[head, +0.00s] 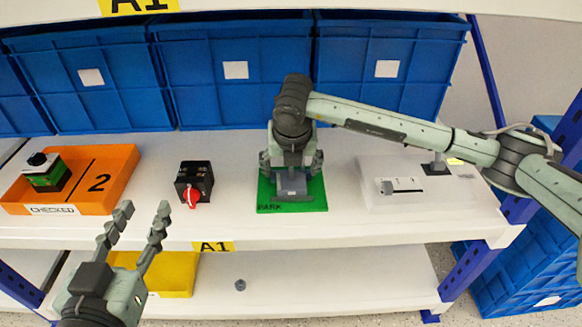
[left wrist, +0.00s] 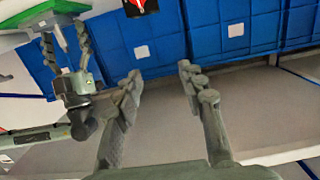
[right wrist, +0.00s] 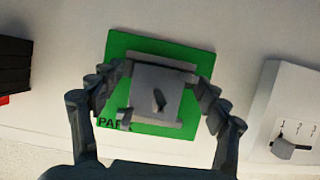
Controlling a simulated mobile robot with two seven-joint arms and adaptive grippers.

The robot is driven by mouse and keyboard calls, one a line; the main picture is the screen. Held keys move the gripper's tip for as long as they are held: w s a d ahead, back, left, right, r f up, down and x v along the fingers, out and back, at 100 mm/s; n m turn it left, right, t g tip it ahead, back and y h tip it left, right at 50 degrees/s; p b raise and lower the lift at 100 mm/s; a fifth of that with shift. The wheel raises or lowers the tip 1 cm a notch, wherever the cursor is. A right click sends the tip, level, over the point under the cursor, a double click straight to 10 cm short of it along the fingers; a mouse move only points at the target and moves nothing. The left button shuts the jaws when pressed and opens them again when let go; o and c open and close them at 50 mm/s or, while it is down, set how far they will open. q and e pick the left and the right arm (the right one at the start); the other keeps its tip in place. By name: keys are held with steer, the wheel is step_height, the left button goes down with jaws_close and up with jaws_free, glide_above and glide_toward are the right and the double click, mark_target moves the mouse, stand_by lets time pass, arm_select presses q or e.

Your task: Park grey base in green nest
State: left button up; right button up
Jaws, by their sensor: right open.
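The grey base (head: 292,186) is over the green nest (head: 317,201), marked PARK, on the shelf. In the right wrist view the base (right wrist: 158,92) lies within the outline of the green nest (right wrist: 190,57), with green showing around it. I cannot tell if it is fully seated. My right gripper (head: 291,172) points down over the base; its open fingers stand on either side of it, also in the right wrist view (right wrist: 160,80). My left gripper (head: 145,208) is open and empty in front of the shelf at the lower left; its fingers also show in the left wrist view (left wrist: 160,72).
An orange tray (head: 112,158) holding a green and black block (head: 46,174) stands at the left. A black box with a red knob (head: 193,183) is left of the nest. A white panel with a slider (head: 395,187) is to the right. Blue crates (head: 235,95) line the back.

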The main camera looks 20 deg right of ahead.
mark_target(292, 185)
steer(key=shift+r, duration=0.2)
arm_select(q)
steer(key=f, duration=0.1)
steer(key=a+f+g, duration=0.1)
steer(key=a+f+g+y, duration=0.1)
steer(key=f, duration=0.1)
steer(key=shift+s+p, duration=0.2)
steer(key=shift+p, duration=0.2)
arm_select(e)
steer(key=v, duration=0.7)
steer(key=shift+s+r, duration=0.1)
steer(key=shift+r, duration=0.05)
arm_select(q)
steer(key=shift+a, duration=0.1)
